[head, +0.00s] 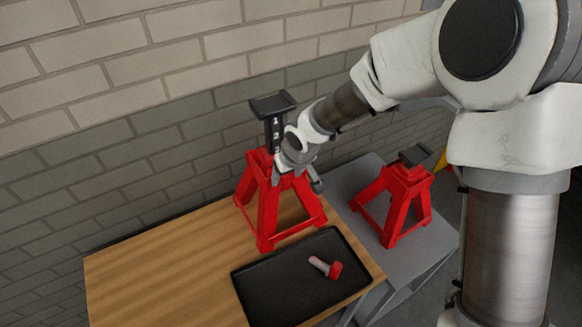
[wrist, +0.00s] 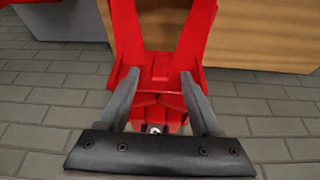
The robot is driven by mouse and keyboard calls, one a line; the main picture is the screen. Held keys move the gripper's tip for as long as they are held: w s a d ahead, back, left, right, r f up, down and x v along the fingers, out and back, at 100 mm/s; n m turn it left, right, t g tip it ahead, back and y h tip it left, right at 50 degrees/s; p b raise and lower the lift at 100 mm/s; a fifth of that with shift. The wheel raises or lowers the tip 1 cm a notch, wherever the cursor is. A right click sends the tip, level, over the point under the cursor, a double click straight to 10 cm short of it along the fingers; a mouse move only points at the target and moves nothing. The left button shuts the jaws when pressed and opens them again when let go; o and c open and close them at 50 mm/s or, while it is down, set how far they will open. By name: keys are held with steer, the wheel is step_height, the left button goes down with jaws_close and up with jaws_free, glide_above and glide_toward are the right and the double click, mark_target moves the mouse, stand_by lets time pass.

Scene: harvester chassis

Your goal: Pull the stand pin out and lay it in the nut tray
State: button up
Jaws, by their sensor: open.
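A red jack stand (head: 268,205) with a raised black post (head: 274,130) stands upright on the wooden table, behind the black tray (head: 250,288). A pin-like piece with a pale shaft and red head (head: 334,270), apparently the stand pin, lies in the tray. My gripper (head: 297,176) is at the upper part of this stand, away from the tray. In the wrist view my gripper (wrist: 159,82) has its fingers apart, with the red stand (wrist: 160,66) in front of and between them. A small bright round spot (wrist: 155,129) shows between the fingers; I cannot tell what it is.
A second, lower red jack stand (head: 396,200) stands on a grey surface (head: 345,182) to the right. A brick wall (head: 130,100) rises close behind both. The wooden table top (head: 150,268) is clear left of the tray.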

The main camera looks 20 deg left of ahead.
steer(key=shift+x, duration=1.85)
steer(key=shift+c, duration=0.3)
jaws_close()
